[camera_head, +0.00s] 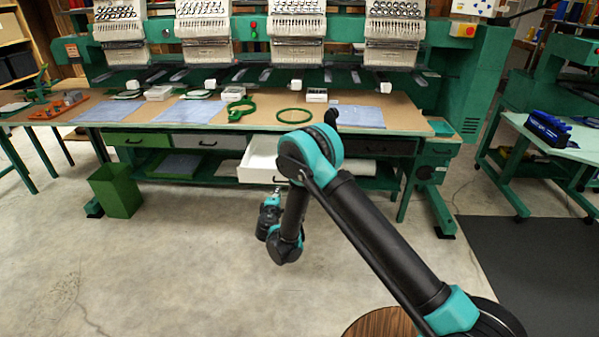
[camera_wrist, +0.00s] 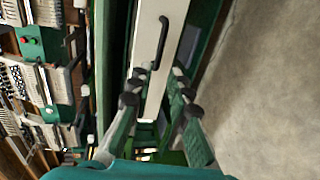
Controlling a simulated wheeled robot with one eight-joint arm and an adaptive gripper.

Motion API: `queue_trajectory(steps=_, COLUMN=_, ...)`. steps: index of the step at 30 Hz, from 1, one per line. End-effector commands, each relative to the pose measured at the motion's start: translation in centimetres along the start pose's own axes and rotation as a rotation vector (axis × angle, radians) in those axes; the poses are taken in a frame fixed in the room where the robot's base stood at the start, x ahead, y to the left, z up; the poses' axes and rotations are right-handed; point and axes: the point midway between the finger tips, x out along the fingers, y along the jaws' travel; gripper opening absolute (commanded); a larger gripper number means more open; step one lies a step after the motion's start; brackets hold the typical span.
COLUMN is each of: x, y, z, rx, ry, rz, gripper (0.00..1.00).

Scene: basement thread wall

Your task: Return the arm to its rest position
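My arm reaches out from the lower right of the head view and bends down in front of the workbench. My gripper (camera_head: 272,203) is low in front of the white drawer (camera_head: 263,174), which is pulled out. In the wrist view, my gripper's two fingers (camera_wrist: 157,88) are apart with nothing held between them. A white drawer front (camera_wrist: 152,62) with a black handle (camera_wrist: 160,40) shows beyond the fingertips. The fingers look clear of the handle. My arm hides part of the drawer's right side in the head view.
The workbench (camera_head: 225,122) carries hoops, blue cloths and small boxes, under embroidery machine heads (camera_head: 297,25). A green bin (camera_head: 117,190) stands on the floor at left. A table (camera_head: 560,150) with a blue item stands at right. The concrete floor (camera_head: 150,270) in front is clear.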

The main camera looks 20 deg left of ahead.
Motion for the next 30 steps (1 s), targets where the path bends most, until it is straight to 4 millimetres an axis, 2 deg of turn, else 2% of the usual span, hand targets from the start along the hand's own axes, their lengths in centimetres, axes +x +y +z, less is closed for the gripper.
queue_trajectory(steps=5, x=0.2, y=0.7, z=0.9, rx=0.013, ry=-0.014, rz=-0.009, gripper=0.18)
queue_trajectory(steps=8, x=0.7, y=2.2, z=3.6, rx=0.053, ry=-0.052, rz=-0.037, gripper=0.18)
queue_trajectory(steps=14, x=1.0, y=6.8, z=12.7, rx=0.2, ry=-0.177, rz=-0.133, gripper=0.18)
queue_trajectory(steps=19, x=-0.6, y=10.0, z=20.8, rx=0.339, ry=-0.289, rz=-0.214, gripper=0.18)
queue_trajectory(steps=24, x=-3.7, y=12.1, z=28.5, rx=0.484, ry=-0.397, rz=-0.288, gripper=0.18)
queue_trajectory(steps=26, x=-5.1, y=12.7, z=31.0, rx=0.536, ry=-0.433, rz=-0.313, gripper=0.18)
queue_trajectory(steps=30, x=-9.0, y=13.5, z=36.4, rx=0.66, ry=-0.517, rz=-0.367, gripper=0.18)
